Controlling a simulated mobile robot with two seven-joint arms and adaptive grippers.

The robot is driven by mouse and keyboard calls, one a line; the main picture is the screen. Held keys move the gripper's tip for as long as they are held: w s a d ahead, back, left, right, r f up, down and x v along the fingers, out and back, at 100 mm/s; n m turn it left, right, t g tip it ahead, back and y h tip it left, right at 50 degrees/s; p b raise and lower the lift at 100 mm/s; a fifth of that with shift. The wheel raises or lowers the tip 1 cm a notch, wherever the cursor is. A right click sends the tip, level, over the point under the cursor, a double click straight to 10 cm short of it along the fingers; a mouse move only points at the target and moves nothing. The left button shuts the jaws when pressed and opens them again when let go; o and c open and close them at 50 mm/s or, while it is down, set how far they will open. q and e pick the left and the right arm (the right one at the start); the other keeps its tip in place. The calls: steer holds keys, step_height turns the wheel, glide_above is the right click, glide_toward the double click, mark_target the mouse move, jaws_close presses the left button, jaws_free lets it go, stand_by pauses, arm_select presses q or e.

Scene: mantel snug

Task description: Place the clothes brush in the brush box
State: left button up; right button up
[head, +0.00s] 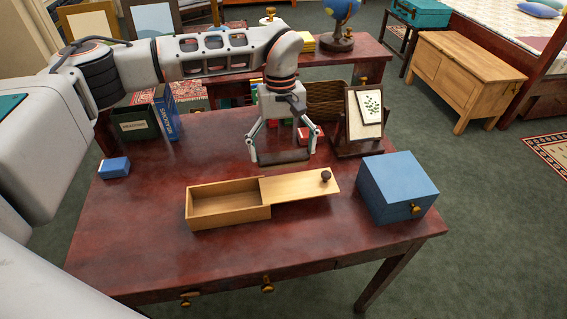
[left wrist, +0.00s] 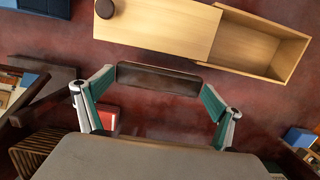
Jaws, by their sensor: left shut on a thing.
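The clothes brush (head: 284,157) is a dark brown bar. My left gripper (head: 282,155) is shut on it, one finger at each end, beyond the box in the head view. In the left wrist view the brush (left wrist: 158,78) spans the gap between the fingertips. The brush box (head: 228,217) is a long pale wooden box on the dark red table. Its lid (head: 295,187), with a dark round knob, is slid to the right. The left compartment is open and looks empty. The lid also shows in the left wrist view (left wrist: 165,30). My right gripper is out of view.
A blue box (head: 397,185) with a brass knob stands right of the brush box. A framed plant picture (head: 368,108) stands behind it. A small blue box (head: 114,167) lies at the left, near upright boxes (head: 138,124). The table front (head: 250,255) is clear.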

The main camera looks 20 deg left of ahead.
mark_target(283, 164)
arm_select(q)
steer(key=shift+f, duration=2.2)
steer(key=shift+f, duration=0.1)
steer(key=o, duration=0.8)
steer(key=shift+f, duration=0.1)
steer(key=shift+o, duration=0.6)
